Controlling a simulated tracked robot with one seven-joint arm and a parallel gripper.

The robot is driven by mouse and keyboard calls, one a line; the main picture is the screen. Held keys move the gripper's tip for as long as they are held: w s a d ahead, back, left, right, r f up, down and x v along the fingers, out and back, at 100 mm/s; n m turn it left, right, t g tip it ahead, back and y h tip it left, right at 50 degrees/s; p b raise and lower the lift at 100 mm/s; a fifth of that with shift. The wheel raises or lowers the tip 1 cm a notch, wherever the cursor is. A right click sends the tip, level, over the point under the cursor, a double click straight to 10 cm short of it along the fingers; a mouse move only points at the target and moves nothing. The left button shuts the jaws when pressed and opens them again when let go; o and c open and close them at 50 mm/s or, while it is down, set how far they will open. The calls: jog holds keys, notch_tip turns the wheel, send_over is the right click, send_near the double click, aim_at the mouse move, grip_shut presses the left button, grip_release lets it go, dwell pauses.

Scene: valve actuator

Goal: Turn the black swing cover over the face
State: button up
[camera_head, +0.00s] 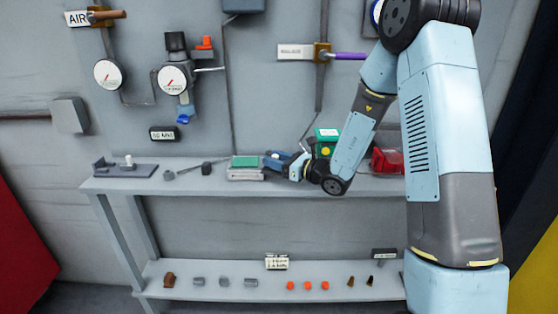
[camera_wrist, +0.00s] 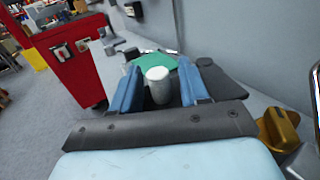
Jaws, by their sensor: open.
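My gripper (camera_head: 274,160) is low over the shelf at the right end of a grey block with a green top (camera_head: 245,161). In the wrist view my gripper (camera_wrist: 158,70) is open, its two blue fingers apart. A pale grey cylinder with a white round top (camera_wrist: 158,86) stands between them; I cannot tell whether they touch it. The green top (camera_wrist: 156,62) shows beyond the fingertips. A dark flat plate with a rounded end (camera_wrist: 226,80) lies right of the right finger. It may be the black swing cover, but I cannot tell. The face is not clearly visible.
On the shelf (camera_head: 110,186), left of the green-topped block, are a dark rod (camera_head: 206,168) and a grey plate with a white knob (camera_head: 128,163). A green box (camera_head: 327,134) and a red box (camera_head: 388,161) stand right. Gauges (camera_head: 172,80) hang on the wall behind.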

jog(key=shift+c, duration=0.2)
grip_shut()
dwell(0.3)
